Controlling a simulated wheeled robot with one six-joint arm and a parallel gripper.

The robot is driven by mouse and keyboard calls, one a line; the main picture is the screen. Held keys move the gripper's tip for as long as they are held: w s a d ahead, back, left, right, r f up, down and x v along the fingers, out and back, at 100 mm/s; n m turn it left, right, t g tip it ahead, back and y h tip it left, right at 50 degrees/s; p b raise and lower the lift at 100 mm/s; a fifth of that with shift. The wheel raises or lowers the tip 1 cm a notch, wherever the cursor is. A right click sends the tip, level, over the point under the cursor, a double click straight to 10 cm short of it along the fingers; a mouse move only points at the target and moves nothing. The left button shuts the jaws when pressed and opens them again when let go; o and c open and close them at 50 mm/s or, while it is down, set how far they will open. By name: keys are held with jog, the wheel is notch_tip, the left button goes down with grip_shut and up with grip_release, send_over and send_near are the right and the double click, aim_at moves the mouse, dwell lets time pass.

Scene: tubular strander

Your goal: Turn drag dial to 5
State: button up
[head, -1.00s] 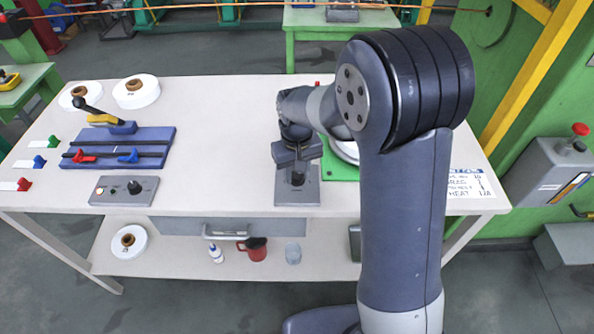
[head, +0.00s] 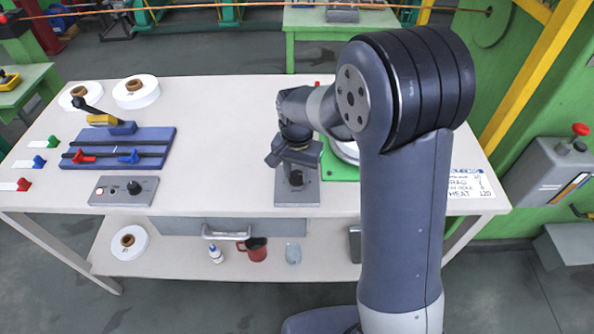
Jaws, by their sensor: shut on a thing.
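My gripper (head: 296,169) points down over a small grey block (head: 297,199) at the front middle of the table. It is shut on the dark dial (head: 296,180) on that block, which I take to be the drag dial. The gripper body hides most of the dial, and no scale or pointer can be read. A white card (head: 468,184) with blue and black writing lies at the table's right end. Its lines include "RAG" and "HEAT", but my arm and the small size leave the figures mostly unclear.
A grey box with a black knob (head: 134,188) sits front left, by a blue fixture (head: 118,148) with red and blue clamps. White spools (head: 136,92) stand behind. A green plate (head: 338,166) is right of the gripper, partly hidden by my arm. The table's middle is clear.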

aim_at(297, 174)
dwell(0.5)
jog(key=o, duration=1)
jog(key=shift+r, duration=0.1)
notch_tip(297, 174, up, 11)
jog(key=shift+f, duration=0.15)
notch_tip(297, 174, down, 11)
jog(key=shift+r, duration=0.1)
dwell(0.3)
